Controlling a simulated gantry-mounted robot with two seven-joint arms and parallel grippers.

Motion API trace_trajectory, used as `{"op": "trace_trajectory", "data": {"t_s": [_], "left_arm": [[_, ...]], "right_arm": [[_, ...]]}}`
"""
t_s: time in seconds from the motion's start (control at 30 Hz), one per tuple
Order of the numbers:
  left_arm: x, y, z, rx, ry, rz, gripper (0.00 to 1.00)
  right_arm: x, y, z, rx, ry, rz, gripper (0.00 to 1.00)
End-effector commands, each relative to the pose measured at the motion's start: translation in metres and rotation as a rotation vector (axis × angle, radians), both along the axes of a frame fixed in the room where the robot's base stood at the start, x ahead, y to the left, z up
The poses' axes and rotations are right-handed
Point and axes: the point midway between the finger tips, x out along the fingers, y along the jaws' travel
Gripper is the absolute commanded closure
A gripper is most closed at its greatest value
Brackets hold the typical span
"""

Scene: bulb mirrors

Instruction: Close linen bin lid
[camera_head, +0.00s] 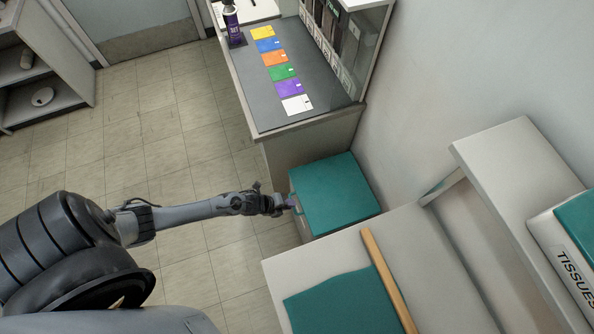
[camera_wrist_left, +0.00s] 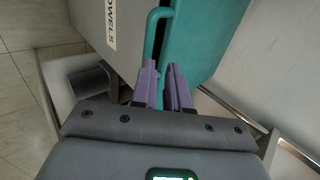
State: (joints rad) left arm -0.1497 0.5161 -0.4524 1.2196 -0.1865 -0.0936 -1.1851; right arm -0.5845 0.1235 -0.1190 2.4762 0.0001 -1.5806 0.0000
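The linen bin is a grey box with a teal lid (camera_head: 335,190), standing between the counter and the bench. The lid looks down flat on the box. In the left wrist view the grey front (camera_wrist_left: 112,30) bears a label partly reading "OWELS", and a teal bar handle (camera_wrist_left: 150,40) runs along the edge beside the teal lid (camera_wrist_left: 205,40). My left gripper (camera_head: 288,204) is at the bin's front edge. My right gripper is not in view.
A counter (camera_head: 290,122) with coloured cards stands behind the bin. A white bench (camera_head: 420,250) with a teal cloth (camera_head: 340,305) and a wooden strip (camera_head: 385,270) lies in front. A wall is to the right. Tiled floor (camera_head: 150,140) is free at left.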

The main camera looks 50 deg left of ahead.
Motion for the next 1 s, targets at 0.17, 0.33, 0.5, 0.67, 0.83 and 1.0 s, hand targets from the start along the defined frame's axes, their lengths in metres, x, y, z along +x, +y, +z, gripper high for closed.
{"op": "trace_trajectory", "data": {"t_s": [0.17,0.33,0.5,0.67,0.83,1.0], "left_arm": [[0.000,0.000,0.001,0.000,0.001,0.000,0.62],[0.000,0.000,0.001,0.001,0.001,-0.001,0.62],[-0.002,0.001,0.004,0.001,0.001,-0.001,0.62],[-0.013,0.006,0.018,0.003,0.001,-0.002,0.62],[-0.031,0.014,0.039,0.004,0.002,-0.003,0.62],[-0.049,0.022,0.060,0.003,0.003,-0.002,0.62]], "right_arm": [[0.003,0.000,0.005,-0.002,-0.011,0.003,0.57],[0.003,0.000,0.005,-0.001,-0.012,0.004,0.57],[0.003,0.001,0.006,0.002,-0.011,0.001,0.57],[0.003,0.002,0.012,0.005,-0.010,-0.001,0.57],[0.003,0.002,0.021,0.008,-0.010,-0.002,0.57],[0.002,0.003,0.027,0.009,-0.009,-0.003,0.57]]}}
